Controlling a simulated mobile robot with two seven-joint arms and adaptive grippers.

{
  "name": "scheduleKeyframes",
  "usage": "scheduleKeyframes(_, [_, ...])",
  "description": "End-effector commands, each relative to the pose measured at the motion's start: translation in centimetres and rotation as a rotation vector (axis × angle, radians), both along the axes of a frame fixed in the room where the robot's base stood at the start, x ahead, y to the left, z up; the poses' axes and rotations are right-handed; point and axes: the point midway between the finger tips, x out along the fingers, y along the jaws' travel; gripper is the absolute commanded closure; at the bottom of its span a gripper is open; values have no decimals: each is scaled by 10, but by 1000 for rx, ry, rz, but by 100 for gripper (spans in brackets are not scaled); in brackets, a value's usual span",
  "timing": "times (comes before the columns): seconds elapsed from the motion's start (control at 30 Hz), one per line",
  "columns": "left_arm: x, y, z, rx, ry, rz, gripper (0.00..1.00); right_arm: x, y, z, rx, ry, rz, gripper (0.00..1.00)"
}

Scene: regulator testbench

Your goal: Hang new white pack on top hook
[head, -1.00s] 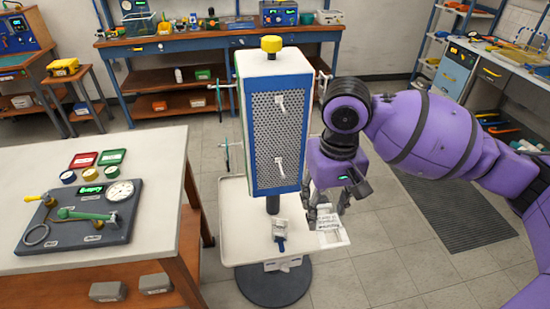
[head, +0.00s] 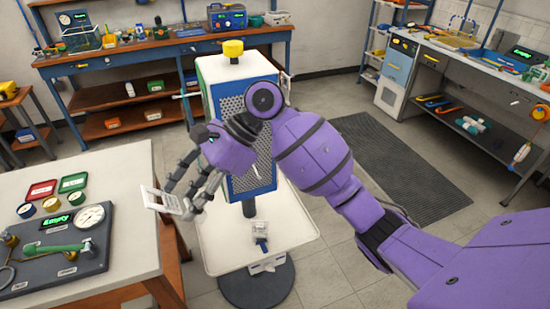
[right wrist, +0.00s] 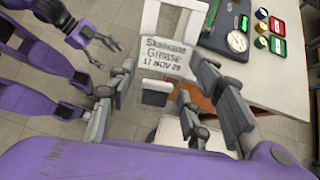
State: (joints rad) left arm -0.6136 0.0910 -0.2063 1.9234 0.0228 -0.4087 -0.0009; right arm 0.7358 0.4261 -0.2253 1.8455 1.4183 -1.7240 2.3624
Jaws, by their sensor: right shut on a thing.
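A white pack (head: 158,201) is held in my right gripper (head: 185,200), in front and left of the stand. The blue-framed perforated panel (head: 240,184) stands upright behind my right wrist. Its lower hook (head: 255,171) shows; the top hook is hidden behind my right arm. My left gripper (right wrist: 98,48) shows only in the right wrist view, with its fingers apart and nothing between them.
The stand's pale tray (head: 220,255) carries a small white-and-blue item (head: 261,232). A bench (head: 120,180) at left holds a gauge board (head: 62,250) and coloured trays. A tool bench (head: 150,48) stands behind. Floor is clear at right.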

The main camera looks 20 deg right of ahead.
Motion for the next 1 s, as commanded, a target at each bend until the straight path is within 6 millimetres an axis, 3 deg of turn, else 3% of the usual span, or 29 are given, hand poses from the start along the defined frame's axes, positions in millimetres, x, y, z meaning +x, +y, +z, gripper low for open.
scheduleKeyframes(0.13, [1, 1, 1, 1, -2, 1, 32, 14, -10, 16, 195, 4, -359, 80])
scheduleKeyframes(0.23, [1, 2, 2, 3, -4, 3, 32, 28, -31, 26, 336, -36, -625, 80])
scheduleKeyframes(0.37, [2, 3, 3, 4, -6, 3, 32, 44, -79, 28, 501, -142, -953, 80])
scheduleKeyframes(0.5, [3, 4, 4, 5, -7, 1, 32, 51, -140, 18, 615, -284, -1205, 80])
scheduleKeyframes(0.6, [2, 5, 4, 8, -5, -1, 32, 49, -170, 10, 652, -356, -1303, 80])
scheduleKeyframes(0.7, [1, 6, 4, 9, -4, -2, 32, 47, -188, 6, 673, -401, -1354, 80])
scheduleKeyframes(1.0, [1, 4, 3, 7, -4, -3, 32, 53, -197, 3, 684, -425, -1380, 80])
